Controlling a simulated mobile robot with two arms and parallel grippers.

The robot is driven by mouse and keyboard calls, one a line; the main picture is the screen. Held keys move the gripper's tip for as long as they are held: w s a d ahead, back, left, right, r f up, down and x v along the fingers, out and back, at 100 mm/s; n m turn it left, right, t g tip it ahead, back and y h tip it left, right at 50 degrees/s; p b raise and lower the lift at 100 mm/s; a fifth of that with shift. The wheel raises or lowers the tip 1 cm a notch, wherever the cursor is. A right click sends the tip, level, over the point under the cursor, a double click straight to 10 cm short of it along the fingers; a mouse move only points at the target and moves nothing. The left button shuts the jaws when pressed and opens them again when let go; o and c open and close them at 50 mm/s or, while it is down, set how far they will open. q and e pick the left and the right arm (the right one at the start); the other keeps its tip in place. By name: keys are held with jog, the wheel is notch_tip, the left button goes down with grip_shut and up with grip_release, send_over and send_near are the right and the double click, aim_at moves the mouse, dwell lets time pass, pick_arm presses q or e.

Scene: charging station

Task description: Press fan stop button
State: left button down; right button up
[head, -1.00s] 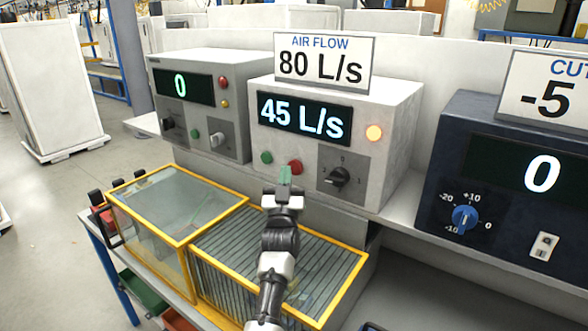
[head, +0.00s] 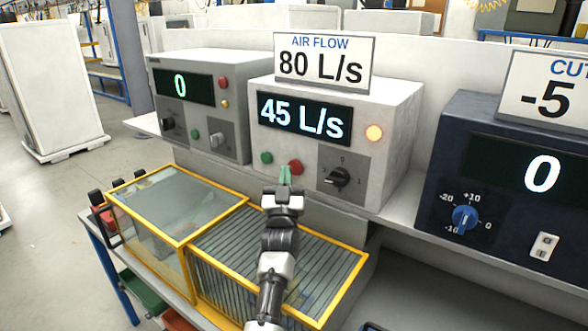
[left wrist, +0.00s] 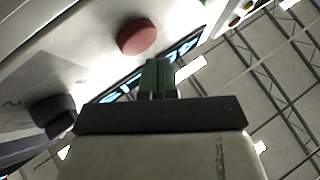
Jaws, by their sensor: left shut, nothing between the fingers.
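The white air flow control box (head: 385,108) stands on the shelf and its display (head: 303,118) reads 45 L/s. On its front are a green button (head: 266,158), a red button (head: 296,166) and a black knob (head: 338,177). An amber lamp (head: 374,133) is lit. My left gripper (head: 285,175) is shut and empty, its green fingertips just below and left of the red button. In the left wrist view the red button (left wrist: 137,37) is beside the fingertips (left wrist: 158,72), with a visible gap in that view. My right gripper is not in view.
A sign (head: 323,62) on the box reads AIR FLOW 80 L/s. A grey box (head: 235,80) showing 0 stands to the left and a dark box (head: 500,200) to the right. Yellow-framed bins (head: 345,258) lie below my left arm.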

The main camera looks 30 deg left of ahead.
pick_arm(q)
jog(key=shift+w, duration=0.2)
jog(key=shift+w+b, duration=0.25)
jog(key=shift+b, duration=0.05)
jog(key=shift+w+b, duration=0.3)
jog(key=shift+w, duration=0.05)
dwell(0.7)
jog(key=shift+s, duration=0.15)
dwell(0.3)
jog(key=shift+s+p, duration=0.5)
jog(key=shift+s, duration=0.15)
jog(key=s+p, duration=0.1)
jog(key=s, duration=0.1)
jog(key=s+p, duration=0.1)
jog(key=s, duration=0.2)
jog(key=shift+a+p, duration=0.2)
jog(key=shift+p, duration=0.2)
